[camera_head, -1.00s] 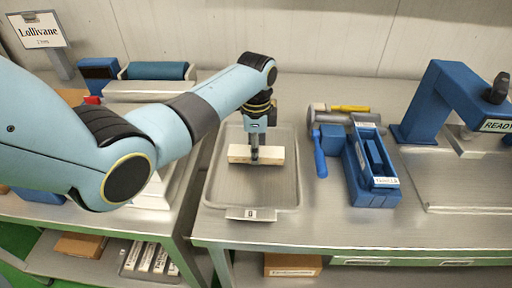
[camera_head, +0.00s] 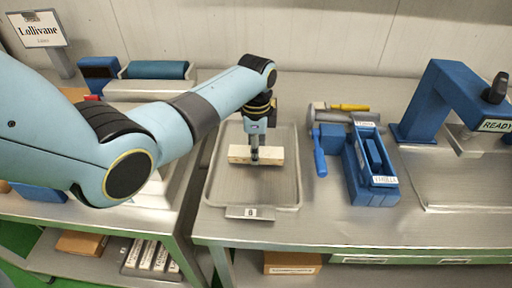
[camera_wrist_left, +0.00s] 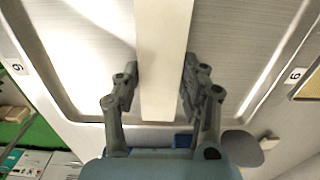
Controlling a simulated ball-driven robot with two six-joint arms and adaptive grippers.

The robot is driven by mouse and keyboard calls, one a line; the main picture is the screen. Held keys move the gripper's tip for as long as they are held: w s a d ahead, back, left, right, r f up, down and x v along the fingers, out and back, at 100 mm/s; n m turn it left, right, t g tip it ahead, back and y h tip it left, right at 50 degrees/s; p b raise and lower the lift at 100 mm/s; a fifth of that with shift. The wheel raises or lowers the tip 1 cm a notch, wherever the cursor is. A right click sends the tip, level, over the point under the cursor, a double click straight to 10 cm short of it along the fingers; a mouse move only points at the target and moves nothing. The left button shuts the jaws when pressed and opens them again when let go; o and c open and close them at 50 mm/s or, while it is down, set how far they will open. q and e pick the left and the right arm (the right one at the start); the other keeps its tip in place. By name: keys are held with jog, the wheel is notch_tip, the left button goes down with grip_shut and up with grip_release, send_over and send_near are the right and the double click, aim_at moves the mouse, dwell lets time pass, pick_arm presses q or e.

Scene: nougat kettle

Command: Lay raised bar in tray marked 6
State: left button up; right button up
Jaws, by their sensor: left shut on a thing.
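A pale, cream-coloured bar (camera_head: 241,153) lies crosswise over the shallow grey tray (camera_head: 229,198) in the head view. The tray's front tag (camera_head: 249,213) is small but seems to read 6, and tags on its rim also show in the left wrist view (camera_wrist_left: 295,75). My left gripper (camera_head: 255,161) points down and is shut on the bar near its middle. In the left wrist view the fingers (camera_wrist_left: 159,88) close on both long sides of the bar (camera_wrist_left: 163,40). I cannot tell whether the bar touches the tray floor. My right gripper is not in view.
A blue holder (camera_head: 371,175) and a mallet-like tool with a blue handle (camera_head: 320,155) stand right of the tray. A blue press marked READY (camera_head: 440,100) stands farther right. A teal roller (camera_head: 157,70) is at the back left. The bench front (camera_head: 330,222) is clear.

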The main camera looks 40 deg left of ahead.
pick_arm(q)
jog(key=shift+f, duration=0.3)
dwell(0.6)
jog(key=o, duration=1.4)
jog(key=shift+c, duration=0.2)
jog(key=shift+o, duration=0.4)
jog(key=o, duration=0.3)
notch_tip(320, 180, up, 6)
jog(key=p, duration=0.6)
jog(key=shift+f, duration=0.2)
jog(key=shift+r, duration=1.2)
